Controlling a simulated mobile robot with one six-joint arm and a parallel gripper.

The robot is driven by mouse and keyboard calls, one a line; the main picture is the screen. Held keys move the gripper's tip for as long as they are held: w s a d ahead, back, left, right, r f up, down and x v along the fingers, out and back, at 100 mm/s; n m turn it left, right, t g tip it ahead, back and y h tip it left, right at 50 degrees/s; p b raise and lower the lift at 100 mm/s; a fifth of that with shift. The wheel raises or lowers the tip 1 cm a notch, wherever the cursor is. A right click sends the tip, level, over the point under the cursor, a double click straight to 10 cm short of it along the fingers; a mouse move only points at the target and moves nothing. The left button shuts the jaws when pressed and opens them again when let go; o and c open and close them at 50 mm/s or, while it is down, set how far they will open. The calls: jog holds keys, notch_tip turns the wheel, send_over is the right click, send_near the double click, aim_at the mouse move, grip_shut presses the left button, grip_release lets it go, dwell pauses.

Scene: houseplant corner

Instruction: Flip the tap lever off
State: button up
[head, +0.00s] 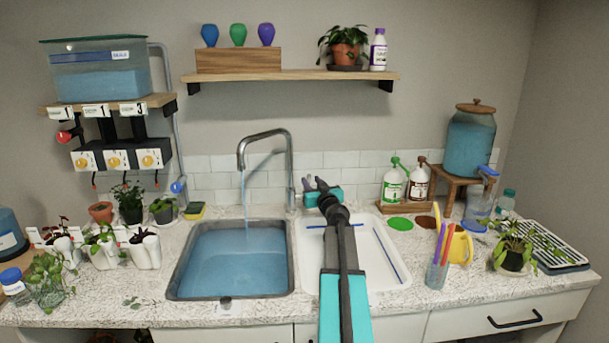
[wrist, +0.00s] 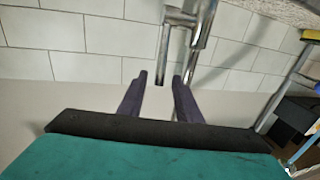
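The chrome tap (head: 290,165) stands behind the sink. Its spout arches to the left, and a thin stream of water (head: 243,190) runs from it into the sink (head: 180,285), which holds blue water. My gripper (head: 314,184) is just right of the tap's upright, with its fingers towards the wall. In the wrist view my gripper's dark fingers (wrist: 160,77) are apart, with nothing clearly held. There the tap body (wrist: 203,25) is at the top, and a thin metal rod, seemingly the lever (wrist: 164,52), points towards the gap between the fingertips. In the head view I cannot make out the lever.
A white drainboard (head: 385,270) lies below my arm, right of the sink. A green-and-yellow sponge (head: 195,211) sits behind the sink. Two spray bottles (head: 393,182) stand at the right. A shelf (head: 300,75) hangs above the tap.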

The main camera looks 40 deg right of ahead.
jog(key=shift+p+x, duration=1.05)
jog(key=shift+x, duration=2.85)
jog(key=shift+c, duration=0.2)
grip_shut()
